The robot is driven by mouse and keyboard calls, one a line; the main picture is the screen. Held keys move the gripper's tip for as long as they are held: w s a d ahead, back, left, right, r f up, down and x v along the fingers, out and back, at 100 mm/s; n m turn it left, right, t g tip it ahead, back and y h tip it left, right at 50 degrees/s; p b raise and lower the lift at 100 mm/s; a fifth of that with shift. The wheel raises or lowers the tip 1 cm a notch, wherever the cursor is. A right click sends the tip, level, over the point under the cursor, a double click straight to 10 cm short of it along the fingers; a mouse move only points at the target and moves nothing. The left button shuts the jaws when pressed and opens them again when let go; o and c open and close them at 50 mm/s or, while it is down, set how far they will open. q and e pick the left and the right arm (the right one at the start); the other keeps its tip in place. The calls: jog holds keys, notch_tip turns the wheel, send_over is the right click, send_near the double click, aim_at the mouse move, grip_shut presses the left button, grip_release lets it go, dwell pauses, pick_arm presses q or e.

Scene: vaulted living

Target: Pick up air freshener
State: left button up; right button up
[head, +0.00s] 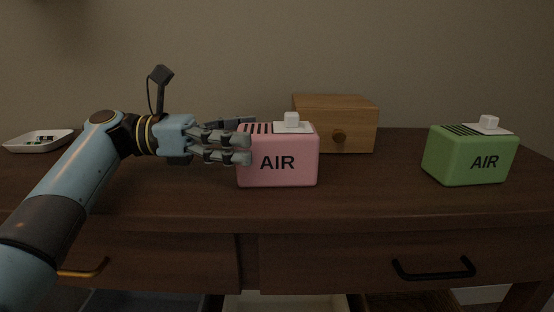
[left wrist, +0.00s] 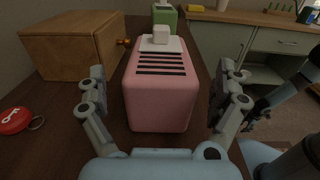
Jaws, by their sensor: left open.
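A pink air freshener (head: 278,165) with "AIR" on its front and a white top button stands upright on the dark wooden table. A green air freshener (head: 470,160) of the same shape stands farther right. My left gripper (head: 245,145) is at the left end of the pink one. In the left wrist view, the pink air freshener (left wrist: 160,95) sits between the spread fingers of my open left gripper (left wrist: 160,100), with gaps visible on both sides. The green one (left wrist: 165,16) shows behind it.
A wooden box (head: 350,110) with a round knob stands behind the pink air freshener. A white dish (head: 38,141) is at the far left. A red round item (left wrist: 15,120) lies left in the wrist view. The table between the two air fresheners is clear.

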pick_arm(q)
jog(key=shift+d, duration=0.3)
jog(key=c, duration=1.3)
